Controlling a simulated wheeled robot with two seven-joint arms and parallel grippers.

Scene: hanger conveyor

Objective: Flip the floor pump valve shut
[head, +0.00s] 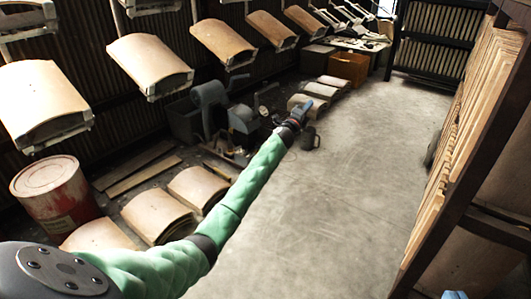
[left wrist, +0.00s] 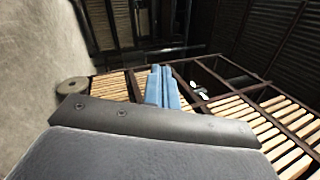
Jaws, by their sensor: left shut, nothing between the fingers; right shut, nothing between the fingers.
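My left gripper (head: 301,108) is at the end of the green-sleeved arm, out over the floor near the middle of the head view. Its blue fingers are together and empty; they also show in the left wrist view (left wrist: 163,86). A grey pump-like machine (head: 211,105) with a rounded housing stands on the floor to the left of the gripper. A smaller grey unit (head: 243,120) is beside it. I cannot make out the valve or its position. Blue tips of my right gripper (head: 455,295) show at the bottom right edge, mostly cut off.
A dark can-like object (head: 308,138) stands just below my left gripper. Curved wooden panels (head: 158,208) lie on the floor at left, near a red drum (head: 54,194). More panels hang above. A slatted rack (head: 470,120) lines the right; the middle floor is clear.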

